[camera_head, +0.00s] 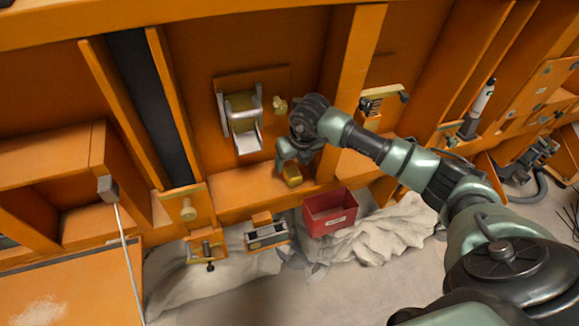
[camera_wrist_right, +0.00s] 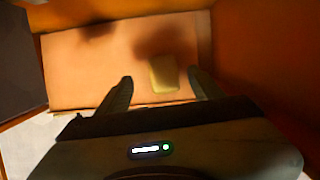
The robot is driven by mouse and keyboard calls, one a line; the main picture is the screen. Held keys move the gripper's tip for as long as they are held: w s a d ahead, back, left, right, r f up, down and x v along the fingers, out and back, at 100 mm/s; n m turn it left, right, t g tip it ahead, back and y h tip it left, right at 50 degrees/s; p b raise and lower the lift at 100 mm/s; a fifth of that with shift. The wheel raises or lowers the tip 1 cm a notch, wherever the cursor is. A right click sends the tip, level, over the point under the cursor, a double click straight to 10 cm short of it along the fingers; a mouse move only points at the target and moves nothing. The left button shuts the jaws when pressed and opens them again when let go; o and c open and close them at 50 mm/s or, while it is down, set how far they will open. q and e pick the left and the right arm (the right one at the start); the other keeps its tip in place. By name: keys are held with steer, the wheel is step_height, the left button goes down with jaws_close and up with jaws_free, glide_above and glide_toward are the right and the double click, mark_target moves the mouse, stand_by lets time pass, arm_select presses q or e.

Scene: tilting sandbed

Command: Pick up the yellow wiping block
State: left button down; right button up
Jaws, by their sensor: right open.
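The yellow wiping block (camera_head: 292,175) sits on an orange ledge (camera_head: 235,198) in the middle of the head view. My right gripper (camera_head: 296,161) is just above and beside it, pointing down. In the right wrist view the block (camera_wrist_right: 163,74) lies on the ledge ahead of my open right gripper (camera_wrist_right: 160,88), within the span between the two fingers and closer to the right finger. The fingers look empty. I cannot tell the exact height gap to the block. My left gripper does not show.
A red bin (camera_head: 330,212) stands below the ledge, right of the block. A roll holder (camera_head: 242,120) is mounted on the wall behind. An orange upright post (camera_head: 350,90) rises close to my right wrist. The ledge left of the block is clear.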

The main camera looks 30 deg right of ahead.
mark_target(293, 172)
steer(key=shift+f+p, duration=0.5)
steer(key=shift+f, duration=0.2)
steer(key=x, duration=0.2)
steer(key=p+x, duration=0.1)
steer(key=shift+d+f, duration=0.25)
steer(key=shift+f, duration=0.15)
steer(key=shift+w+f+p, duration=0.2)
steer(key=shift+f+p, duration=0.1)
steer(key=shift+f, duration=0.15)
steer(key=shift+s, duration=0.1)
steer(key=c, duration=1.4)
